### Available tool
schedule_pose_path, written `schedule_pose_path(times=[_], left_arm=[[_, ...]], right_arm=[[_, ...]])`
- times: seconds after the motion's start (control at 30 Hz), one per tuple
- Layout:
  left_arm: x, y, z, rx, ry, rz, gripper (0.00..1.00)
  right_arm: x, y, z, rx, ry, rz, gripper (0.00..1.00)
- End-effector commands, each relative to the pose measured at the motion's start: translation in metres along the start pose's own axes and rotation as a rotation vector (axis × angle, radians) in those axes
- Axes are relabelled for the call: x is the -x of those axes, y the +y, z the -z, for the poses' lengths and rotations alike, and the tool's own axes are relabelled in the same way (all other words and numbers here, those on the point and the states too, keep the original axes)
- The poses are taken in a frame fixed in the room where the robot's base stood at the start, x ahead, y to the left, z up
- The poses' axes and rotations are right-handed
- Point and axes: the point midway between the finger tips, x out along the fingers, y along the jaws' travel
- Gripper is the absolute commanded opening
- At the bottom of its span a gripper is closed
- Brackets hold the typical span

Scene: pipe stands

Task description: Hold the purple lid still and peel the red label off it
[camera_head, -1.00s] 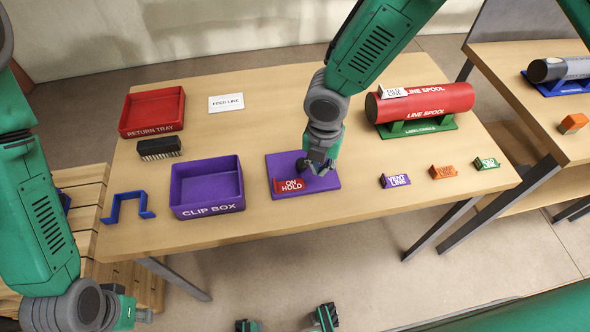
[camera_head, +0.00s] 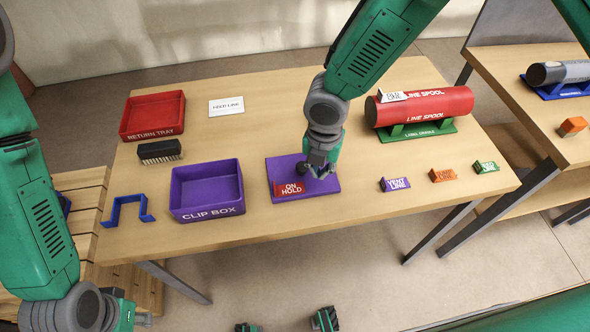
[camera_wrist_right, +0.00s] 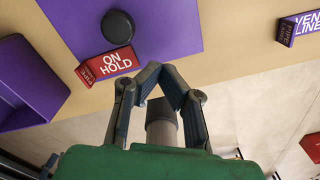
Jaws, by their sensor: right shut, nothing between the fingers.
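The flat purple lid (camera_head: 325,185) lies on the table. The red ON HOLD label (camera_head: 290,189) sits at its front left corner. In the right wrist view, the lid (camera_wrist_right: 175,25) bears a round dark knob (camera_wrist_right: 118,25), with the label (camera_wrist_right: 108,63) beside it along the lid's edge. My right gripper (camera_head: 319,173) is over the lid, just right of the label; its fingertips (camera_wrist_right: 160,68) are together and empty.
The purple clip box (camera_head: 208,212) stands left of the lid, with a blue bracket (camera_head: 128,209), a black brush (camera_head: 159,150) and the red return tray (camera_head: 152,133) beyond. A red line spool (camera_head: 425,106) and several small labelled clips, including a purple one (camera_head: 395,184), are at the right.

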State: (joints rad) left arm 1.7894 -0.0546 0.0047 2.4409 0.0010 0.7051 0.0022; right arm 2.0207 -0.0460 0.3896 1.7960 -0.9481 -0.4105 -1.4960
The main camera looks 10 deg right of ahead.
Motion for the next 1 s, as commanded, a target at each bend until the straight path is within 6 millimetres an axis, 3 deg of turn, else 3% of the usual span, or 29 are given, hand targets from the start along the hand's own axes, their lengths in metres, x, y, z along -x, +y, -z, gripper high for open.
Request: schedule_pose_path(times=[1.0], left_arm=[[-0.008, 0.0, -0.001, 0.0, 0.0, 0.0, 0.23]], right_arm=[[-0.014, 0.0, 0.0, 0.0, 0.0, 0.0, 0.0]])
